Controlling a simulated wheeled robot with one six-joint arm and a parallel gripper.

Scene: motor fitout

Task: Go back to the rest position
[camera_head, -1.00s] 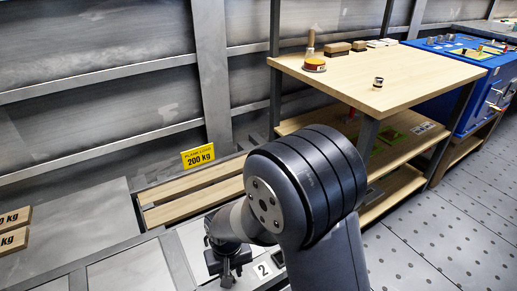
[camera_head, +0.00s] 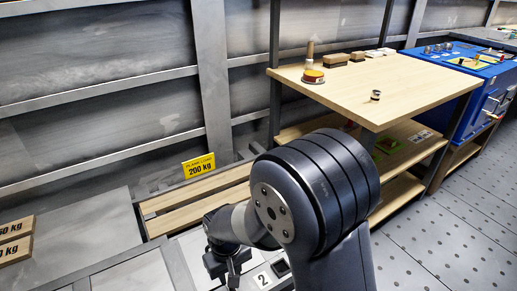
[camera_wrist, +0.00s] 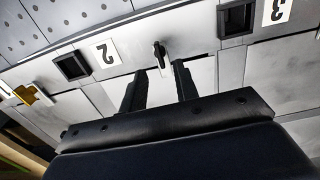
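My gripper (camera_wrist: 159,68) is open in the wrist view, its two dark fingers apart with nothing held between them. It points at a grey panelled surface (camera_wrist: 205,72). A small dark upright piece (camera_wrist: 160,54) stands on or in that surface just beyond the fingertips; I cannot tell whether it touches them. In the head view my gripper (camera_head: 230,270) is low in the picture, over the grey panels, partly hidden behind my arm. The fingers are too small there to read.
Dark square sockets (camera_wrist: 72,66) lie beside labels 2 (camera_wrist: 104,53) and 3 (camera_wrist: 277,11). A wooden shelf table (camera_head: 400,85) stands behind my arm, with a blue cabinet (camera_head: 470,95) at right. Wooden planks (camera_head: 195,195) carry a 200 kg sign (camera_head: 199,165). Perforated floor at right is clear.

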